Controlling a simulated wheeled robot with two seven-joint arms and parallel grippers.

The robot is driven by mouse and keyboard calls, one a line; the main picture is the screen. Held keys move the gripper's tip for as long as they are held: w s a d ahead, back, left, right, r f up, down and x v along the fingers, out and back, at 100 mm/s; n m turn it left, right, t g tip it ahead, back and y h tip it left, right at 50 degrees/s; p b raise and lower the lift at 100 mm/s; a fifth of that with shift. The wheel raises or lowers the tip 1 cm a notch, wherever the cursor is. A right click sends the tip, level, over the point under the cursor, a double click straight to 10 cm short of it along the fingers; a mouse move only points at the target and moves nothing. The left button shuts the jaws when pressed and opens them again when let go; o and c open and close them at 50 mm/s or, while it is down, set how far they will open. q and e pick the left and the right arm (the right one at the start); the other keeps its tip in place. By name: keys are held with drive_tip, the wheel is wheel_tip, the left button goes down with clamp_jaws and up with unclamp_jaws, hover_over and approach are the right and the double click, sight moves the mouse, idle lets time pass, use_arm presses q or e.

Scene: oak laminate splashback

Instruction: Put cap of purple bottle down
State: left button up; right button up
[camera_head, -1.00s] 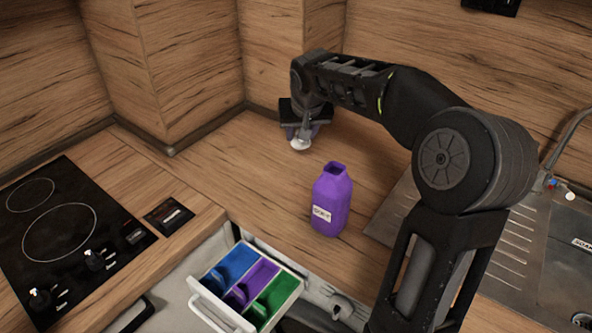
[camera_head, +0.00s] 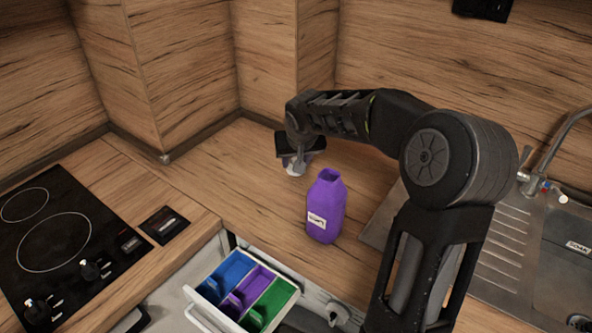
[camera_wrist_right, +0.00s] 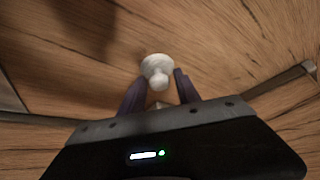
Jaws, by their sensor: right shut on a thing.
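The purple bottle (camera_head: 326,208) stands upright and uncapped on the wooden counter, with a label on its front. My right gripper (camera_head: 294,168) is behind and to the left of the bottle, low over the counter. It is shut on the white cap (camera_head: 292,171), which is small and partly hidden. In the right wrist view the white cap (camera_wrist_right: 157,70) shows at the tips of the two dark purple fingers (camera_wrist_right: 160,88), over the wood. I cannot tell if the cap touches the counter. My left gripper is not in view.
An open drawer (camera_head: 203,315) holds blue, purple and green compartments in front of the bottle. A black cooktop (camera_head: 50,240) lies at the left. A metal sink (camera_head: 500,245) is at the right. Wooden walls close off the back; counter left of the gripper is clear.

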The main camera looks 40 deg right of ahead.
drive_tip(key=shift+f, duration=1.85)
drive_tip(key=shift+f, duration=0.2)
drive_tip(key=o, duration=1.3)
drive_tip(key=shift+r, duration=0.1)
drive_tip(key=shift+r, duration=0.1)
drive_tip(key=shift+r, duration=0.15)
drive_tip(key=v, duration=1.1)
drive_tip(key=shift+s+r+b, duration=0.2)
drive_tip(key=shift+r+b, duration=0.15)
drive_tip(key=shift+a, duration=0.1)
